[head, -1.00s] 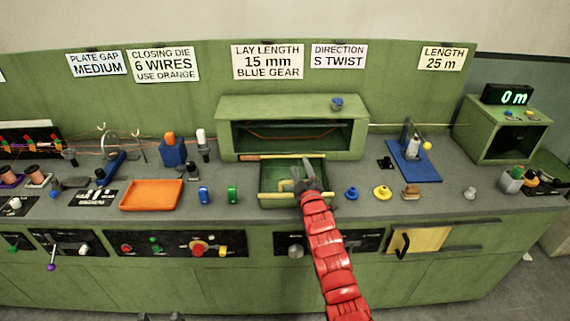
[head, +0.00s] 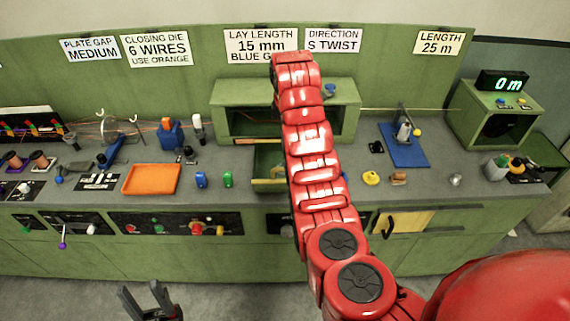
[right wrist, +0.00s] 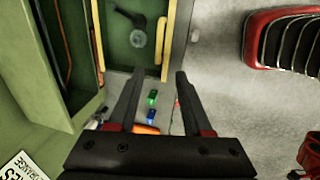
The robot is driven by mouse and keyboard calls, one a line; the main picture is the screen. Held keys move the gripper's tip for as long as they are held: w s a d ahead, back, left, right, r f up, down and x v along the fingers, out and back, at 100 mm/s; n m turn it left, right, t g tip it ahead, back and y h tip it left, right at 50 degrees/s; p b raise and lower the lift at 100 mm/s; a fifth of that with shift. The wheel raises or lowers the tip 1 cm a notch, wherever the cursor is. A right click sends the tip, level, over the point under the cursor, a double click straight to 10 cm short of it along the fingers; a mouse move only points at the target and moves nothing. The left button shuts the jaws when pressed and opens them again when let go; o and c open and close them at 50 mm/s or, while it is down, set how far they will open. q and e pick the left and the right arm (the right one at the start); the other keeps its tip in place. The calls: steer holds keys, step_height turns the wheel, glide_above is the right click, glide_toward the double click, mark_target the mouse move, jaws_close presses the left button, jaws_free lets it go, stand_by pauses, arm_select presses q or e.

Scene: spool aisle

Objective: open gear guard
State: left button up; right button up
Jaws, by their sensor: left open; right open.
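The gear guard (head: 268,165) is a green panel lying folded out in front of the green housing (head: 225,98); my right arm covers its right part in the head view. In the right wrist view the guard (right wrist: 120,60) shows with yellow bars along its edges and a small round grey part on it. My right gripper (right wrist: 155,100) is open and empty, apart from the guard; it is hidden behind its arm in the head view. My left gripper (head: 150,300) is open and empty at the bottom of the head view, in front of the bench.
An orange tray (head: 152,179), a blue piece (head: 201,180) and a green piece (head: 228,179) lie left of the guard. A yellow piece (head: 371,178) and a blue stand (head: 404,148) are to the right. Signs on the back panel include one reading blue gear, partly covered.

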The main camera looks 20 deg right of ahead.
steer(key=w+f, duration=0.1)
steer(key=f, duration=0.4)
steer(key=w+f+b, duration=0.1)
steer(key=f, duration=0.4)
steer(key=w+d+f+b, duration=0.1)
steer(key=f, duration=0.4)
steer(key=shift+f, duration=0.25)
steer(key=shift+w+f+b, duration=0.15)
steer(key=shift+f+b, duration=0.45)
steer(key=shift+b, duration=0.45)
jaws_close()
steer(key=shift+r, duration=0.1)
